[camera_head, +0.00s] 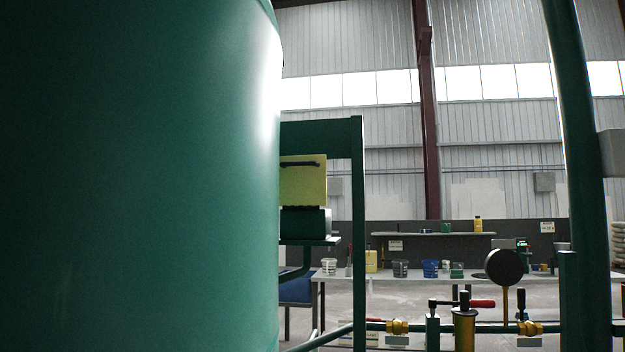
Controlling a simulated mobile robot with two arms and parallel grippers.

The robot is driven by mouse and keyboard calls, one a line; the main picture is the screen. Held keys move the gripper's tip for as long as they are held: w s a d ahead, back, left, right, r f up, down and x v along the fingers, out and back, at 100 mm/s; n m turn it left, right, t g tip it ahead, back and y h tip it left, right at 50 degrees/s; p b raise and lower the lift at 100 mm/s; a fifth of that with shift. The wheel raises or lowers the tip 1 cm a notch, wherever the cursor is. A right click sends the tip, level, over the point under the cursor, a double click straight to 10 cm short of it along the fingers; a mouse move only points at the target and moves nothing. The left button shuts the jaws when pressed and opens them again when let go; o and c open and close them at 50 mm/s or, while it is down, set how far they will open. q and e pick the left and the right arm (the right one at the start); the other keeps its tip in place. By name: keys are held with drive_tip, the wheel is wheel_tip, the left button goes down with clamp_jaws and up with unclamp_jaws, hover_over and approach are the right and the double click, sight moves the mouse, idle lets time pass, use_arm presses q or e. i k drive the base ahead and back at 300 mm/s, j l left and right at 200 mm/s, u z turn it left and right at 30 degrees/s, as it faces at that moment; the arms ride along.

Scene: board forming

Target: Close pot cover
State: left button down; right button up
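A large green cylindrical vessel (140,180) fills the left side of the view, very close to me. It may be the pot, but its top is cut off by the picture edge. I cannot make out a pot cover. Neither of my grippers is in view.
Green posts stand at the right (578,130) and beyond the vessel (358,240). Low pipework with brass valves (397,327), a red-handled lever (482,304) and a dark round gauge (505,267) crosses the lower right. A workbench (400,277) with several small tubs stands behind.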

sight(303, 182)
drive_tip(key=i+l+u, duration=0.2)
drive_tip(key=u, duration=0.2)
drive_tip(key=i+l+u, duration=0.1)
drive_tip(key=l+u, duration=0.7)
drive_tip(key=i, duration=0.05)
